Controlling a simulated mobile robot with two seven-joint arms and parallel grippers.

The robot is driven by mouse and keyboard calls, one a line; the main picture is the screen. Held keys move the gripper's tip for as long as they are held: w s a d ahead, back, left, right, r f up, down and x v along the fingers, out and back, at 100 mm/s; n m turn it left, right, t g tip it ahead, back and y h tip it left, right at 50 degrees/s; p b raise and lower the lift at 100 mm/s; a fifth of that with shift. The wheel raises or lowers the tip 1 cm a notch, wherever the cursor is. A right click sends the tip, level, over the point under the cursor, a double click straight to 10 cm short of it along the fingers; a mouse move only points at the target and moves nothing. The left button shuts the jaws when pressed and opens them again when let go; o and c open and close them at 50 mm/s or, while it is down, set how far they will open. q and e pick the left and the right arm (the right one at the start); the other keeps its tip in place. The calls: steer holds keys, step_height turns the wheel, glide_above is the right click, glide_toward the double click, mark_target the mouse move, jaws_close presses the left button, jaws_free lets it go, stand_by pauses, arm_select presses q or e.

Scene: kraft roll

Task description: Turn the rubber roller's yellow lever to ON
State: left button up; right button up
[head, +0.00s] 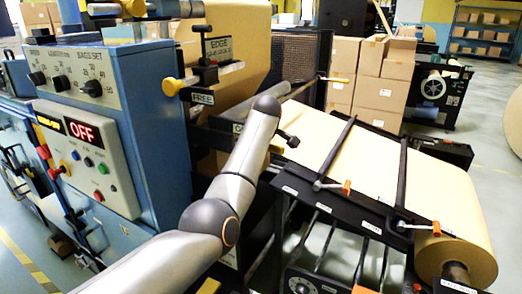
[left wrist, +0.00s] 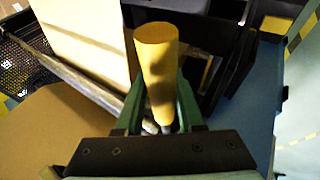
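In the left wrist view a yellow lever handle (left wrist: 157,60) stands between the green fingers of my left gripper (left wrist: 161,88). The fingers lie close against both sides of the handle, and its grey stem shows low between them. In the head view my left arm reaches across the machine and its forearm hides the gripper. A yellow piece (head: 276,149) shows beside the arm, next to a partly covered label plate (head: 238,127) whose word I cannot read in full. My right gripper is not in view.
The blue cabinet (head: 150,130) carries a panel (head: 85,150) whose display reads OFF. A yellow-knobbed lever (head: 172,87) sits by a FREE plate (head: 202,97), below an EDGE sign (head: 218,48). Another yellow handle (head: 338,79) is further back. Kraft paper (head: 380,170) runs to the right over black bars.

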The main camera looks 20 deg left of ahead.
arm_select(q)
steer(key=o, duration=0.4)
steer(key=shift+c, duration=0.2)
steer(key=b+v, duration=0.2)
steer(key=v, duration=1)
steer(key=shift+s+r+b, duration=0.15)
steer(key=shift+r+b, duration=0.1)
steer(key=shift+b, duration=0.1)
